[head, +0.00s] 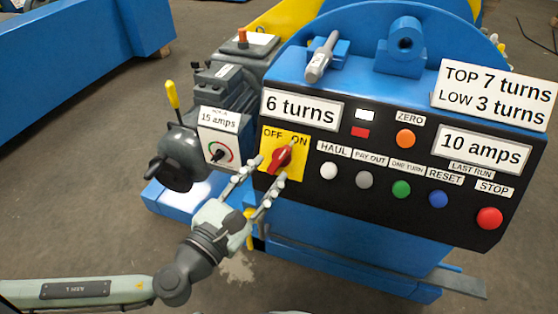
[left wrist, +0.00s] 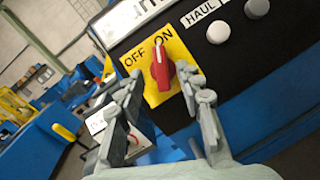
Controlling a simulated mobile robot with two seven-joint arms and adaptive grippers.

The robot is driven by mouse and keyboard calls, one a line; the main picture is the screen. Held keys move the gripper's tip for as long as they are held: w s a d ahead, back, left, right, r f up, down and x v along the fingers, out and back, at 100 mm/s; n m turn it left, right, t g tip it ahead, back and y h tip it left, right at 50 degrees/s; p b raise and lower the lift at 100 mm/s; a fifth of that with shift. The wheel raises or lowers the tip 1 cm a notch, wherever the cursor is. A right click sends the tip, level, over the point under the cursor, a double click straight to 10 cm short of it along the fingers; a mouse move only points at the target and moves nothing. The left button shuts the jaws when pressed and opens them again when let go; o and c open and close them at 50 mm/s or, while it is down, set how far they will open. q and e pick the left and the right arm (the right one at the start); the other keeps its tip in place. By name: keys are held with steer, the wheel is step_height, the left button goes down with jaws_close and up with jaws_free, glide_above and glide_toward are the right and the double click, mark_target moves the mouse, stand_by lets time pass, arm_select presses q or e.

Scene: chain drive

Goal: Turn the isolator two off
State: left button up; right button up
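The isolator is a red rotary knob (head: 281,157) on a yellow plate (head: 268,139) marked OFF at left and ON at right. It also shows in the left wrist view (left wrist: 161,68). Its handle leans toward ON. I see no number on the yellow plate. My left gripper (head: 269,171) is open and empty, with its fingertips just in front of the plate's lower part. In the left wrist view its fingers (left wrist: 160,82) lie on either side of the knob, with gaps to it. I cannot tell the exact depth between fingertips and knob. My right gripper is out of view.
The black panel (head: 318,205) carries several push buttons right of the isolator, the nearest being white (head: 329,170). A 15 amps box (head: 218,140) and a yellow-handled lever (head: 172,95) stand at left. A grey lever (head: 322,58) sits on top. Floor at left is open.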

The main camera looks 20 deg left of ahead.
mark_target(277, 161)
arm_select(q)
steer(key=shift+x, duration=2)
